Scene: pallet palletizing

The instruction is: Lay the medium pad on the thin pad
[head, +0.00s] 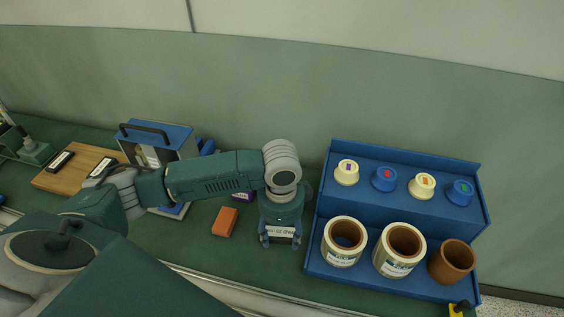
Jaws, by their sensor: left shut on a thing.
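My left gripper (281,240) points down over the green bench, its fingers shut on a dark pad with a white label (281,232). The label is too small to read, so I cannot be sure that this is the medium pad. The gripper hides much of the pad, and I cannot tell whether it touches anything below. Two similar dark pads with white labels, a left one (61,161) and a right one (103,166), lie on a wooden board (58,182) at the left. I cannot tell which pad is the thin one. My right gripper is out of view.
An orange block (225,222) and a partly hidden purple box (243,197) lie left of the gripper. A blue rack (340,276) with pots and capped items stands close on the right. A blue case (176,136) stands behind my arm.

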